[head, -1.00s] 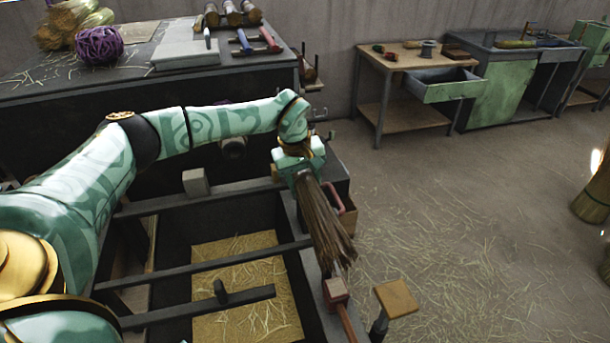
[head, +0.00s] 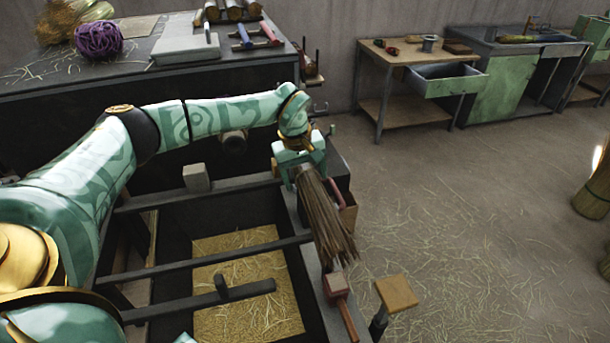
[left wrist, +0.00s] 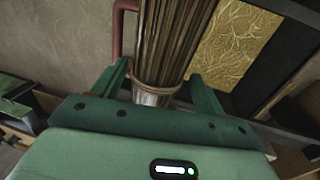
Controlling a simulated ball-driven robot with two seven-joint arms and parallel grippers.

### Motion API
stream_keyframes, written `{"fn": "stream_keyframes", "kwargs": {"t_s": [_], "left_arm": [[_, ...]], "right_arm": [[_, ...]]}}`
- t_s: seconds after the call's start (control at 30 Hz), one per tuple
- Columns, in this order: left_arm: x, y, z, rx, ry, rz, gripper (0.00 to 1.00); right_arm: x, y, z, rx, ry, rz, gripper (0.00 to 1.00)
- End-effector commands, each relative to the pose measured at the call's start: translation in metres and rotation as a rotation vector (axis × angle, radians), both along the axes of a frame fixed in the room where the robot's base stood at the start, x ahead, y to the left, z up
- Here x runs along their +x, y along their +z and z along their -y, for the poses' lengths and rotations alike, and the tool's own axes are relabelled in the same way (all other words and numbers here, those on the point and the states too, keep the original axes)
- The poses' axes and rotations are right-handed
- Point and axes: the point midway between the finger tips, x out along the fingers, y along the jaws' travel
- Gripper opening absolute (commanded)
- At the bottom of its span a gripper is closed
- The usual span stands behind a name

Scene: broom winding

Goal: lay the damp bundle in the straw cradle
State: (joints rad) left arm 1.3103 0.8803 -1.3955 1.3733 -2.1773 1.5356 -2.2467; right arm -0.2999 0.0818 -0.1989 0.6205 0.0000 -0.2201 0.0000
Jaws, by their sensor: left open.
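The brown bundle (head: 330,225) of long stalks lies along the dark right-hand rail of the frame, its loose ends toward the front. My left gripper (head: 300,172) is at its far, bound end. In the left wrist view the bundle (left wrist: 172,45) passes between the two spread fingers (left wrist: 158,85), with a pale band around it; there is a gap beside it, and it is not clamped. Straw (head: 245,310) lines the floor of the dark box under the crossbars; whether this is the cradle I cannot tell.
A red handle (head: 335,194) stands close beside the bundle. A red-brown block (head: 336,285) and a wooden-topped post (head: 397,293) stand at its near end. Dark crossbars (head: 210,262) span the box. Open floor with scattered straw lies to the right.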

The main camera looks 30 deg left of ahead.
Motion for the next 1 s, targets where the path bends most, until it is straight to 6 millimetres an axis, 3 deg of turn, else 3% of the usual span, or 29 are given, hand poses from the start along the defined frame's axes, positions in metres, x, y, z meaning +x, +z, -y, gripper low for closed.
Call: {"fn": "stream_keyframes", "kwargs": {"t_s": [0.17, 0.4, 0.6, 0.77, 1.0], "left_arm": [[-0.003, 0.036, -0.004, 0.001, 0.001, 0.007, 0.72], [-0.013, 0.101, -0.01, 0.0, 0.001, 0.006, 0.72], [-0.018, 0.141, -0.015, 0.0, 0.001, 0.005, 0.72], [-0.02, 0.155, -0.016, 0.0, -0.001, 0.002, 0.72], [-0.021, 0.157, -0.016, 0.0, 0.0, 0.0, 0.72]], "right_arm": [[0.002, 0.008, -0.001, 0.001, 0.0, 0.004, 0.36], [0.004, 0.021, -0.003, 0.004, -0.001, 0.01, 0.36], [0.006, 0.029, -0.003, 0.004, 0.0, 0.014, 0.36], [0.006, 0.031, -0.003, 0.004, 0.0, 0.015, 0.36], [0.006, 0.031, -0.003, 0.004, 0.0, 0.015, 0.36]]}}
